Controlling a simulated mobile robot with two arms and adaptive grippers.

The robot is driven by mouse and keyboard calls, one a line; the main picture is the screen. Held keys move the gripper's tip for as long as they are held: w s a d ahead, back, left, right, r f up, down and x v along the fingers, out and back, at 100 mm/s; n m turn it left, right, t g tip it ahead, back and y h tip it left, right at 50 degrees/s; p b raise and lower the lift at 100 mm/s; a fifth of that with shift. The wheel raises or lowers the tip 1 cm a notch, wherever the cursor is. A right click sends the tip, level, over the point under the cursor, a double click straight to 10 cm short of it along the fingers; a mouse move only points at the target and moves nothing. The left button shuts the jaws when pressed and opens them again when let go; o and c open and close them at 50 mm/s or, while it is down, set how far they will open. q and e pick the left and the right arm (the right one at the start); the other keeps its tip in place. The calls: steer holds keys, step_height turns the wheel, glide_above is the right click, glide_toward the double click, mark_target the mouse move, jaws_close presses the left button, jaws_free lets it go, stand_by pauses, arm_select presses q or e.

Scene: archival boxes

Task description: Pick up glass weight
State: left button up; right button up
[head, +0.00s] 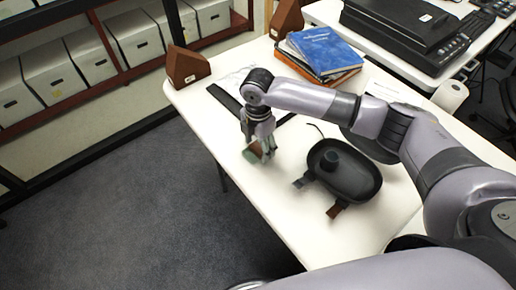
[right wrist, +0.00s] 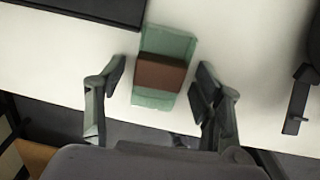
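The glass weight, a pale green translucent block with a brown band across its middle, shows in the right wrist view (right wrist: 165,45) on the white table near its edge. In the head view its green side (head: 251,154) shows just below my right gripper (head: 262,150), partly hidden by the fingers. In the right wrist view my right gripper (right wrist: 160,82) is open, with one finger on each side of the weight and small visible gaps on both sides. My left gripper is not in view.
A black headset-like visor (head: 347,174) with brown-tipped straps lies right of the weight. A dark flat strip (head: 224,98) lies behind it. Books (head: 322,52) and a brown wooden block (head: 186,66) stand farther back. The table (head: 290,225) is clear in front.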

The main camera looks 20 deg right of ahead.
steer(key=c, duration=1.3)
steer(key=shift+r, duration=0.15)
